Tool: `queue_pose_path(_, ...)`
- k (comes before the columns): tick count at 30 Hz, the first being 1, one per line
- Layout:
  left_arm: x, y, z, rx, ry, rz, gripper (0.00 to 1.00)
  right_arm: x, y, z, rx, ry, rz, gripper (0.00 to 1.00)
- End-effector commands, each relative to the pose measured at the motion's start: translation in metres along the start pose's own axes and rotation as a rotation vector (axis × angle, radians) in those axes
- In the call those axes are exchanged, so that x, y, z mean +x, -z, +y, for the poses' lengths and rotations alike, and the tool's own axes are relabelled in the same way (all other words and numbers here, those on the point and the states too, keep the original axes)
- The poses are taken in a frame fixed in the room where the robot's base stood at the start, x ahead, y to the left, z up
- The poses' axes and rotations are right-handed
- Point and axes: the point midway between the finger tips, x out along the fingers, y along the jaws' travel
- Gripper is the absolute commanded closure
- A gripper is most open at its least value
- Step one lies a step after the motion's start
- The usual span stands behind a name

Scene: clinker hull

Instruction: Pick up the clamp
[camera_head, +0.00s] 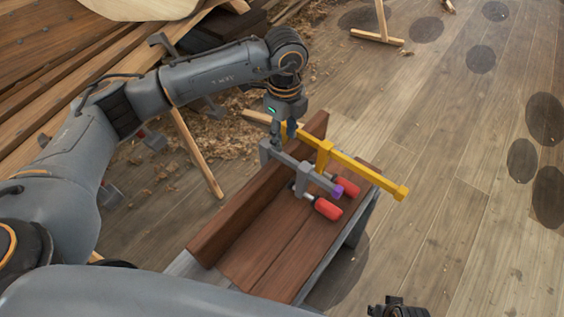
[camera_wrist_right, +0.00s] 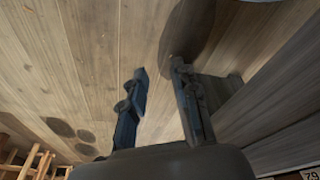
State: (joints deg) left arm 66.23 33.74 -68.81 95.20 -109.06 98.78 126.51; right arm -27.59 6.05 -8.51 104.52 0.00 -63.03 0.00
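A yellow bar clamp (camera_head: 362,171) with a red handle (camera_head: 347,187) lies across a wooden bench (camera_head: 258,260). A grey clamp (camera_head: 296,168) with a purple end and another red handle (camera_head: 327,209) sits beside it, nearer me. My left gripper (camera_head: 288,131) points down at the far left end of the clamps, by the bench's upright board. Its fingertips are small and partly hidden there, so I cannot tell whether they grip anything. My right gripper (camera_wrist_right: 160,90) is open and empty in the right wrist view. Part of it shows at the head view's bottom edge (camera_head: 398,308).
A raised board (camera_head: 255,195) runs along the bench's left side. Long planks (camera_head: 60,75) and the hull timbers fill the upper left. Wood shavings (camera_head: 235,130) litter the floor. A wooden stand (camera_head: 381,28) is at the top. The floor (camera_head: 460,150) on the right is mostly clear.

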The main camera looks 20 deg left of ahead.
Motion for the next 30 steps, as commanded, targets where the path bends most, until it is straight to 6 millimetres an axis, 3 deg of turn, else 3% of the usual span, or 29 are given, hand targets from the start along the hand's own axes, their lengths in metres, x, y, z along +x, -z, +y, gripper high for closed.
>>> queue_pose_path(8, 0.024, -0.002, 0.001, 0.001, -0.002, 0.000, 0.60, -0.008, 0.004, 0.001, 0.001, -0.001, 0.004, 0.70)
queue_pose_path(15, 0.059, -0.006, 0.002, 0.001, -0.002, 0.001, 0.60, -0.025, 0.012, 0.002, 0.003, -0.003, 0.016, 0.70)
queue_pose_path(25, 0.066, -0.006, 0.001, 0.002, 0.001, 0.001, 0.60, -0.030, 0.013, 0.002, 0.003, -0.003, 0.017, 0.70)
queue_pose_path(30, 0.066, -0.006, 0.001, 0.002, 0.001, 0.001, 0.93, -0.029, 0.013, 0.002, 0.003, -0.003, 0.017, 0.70)
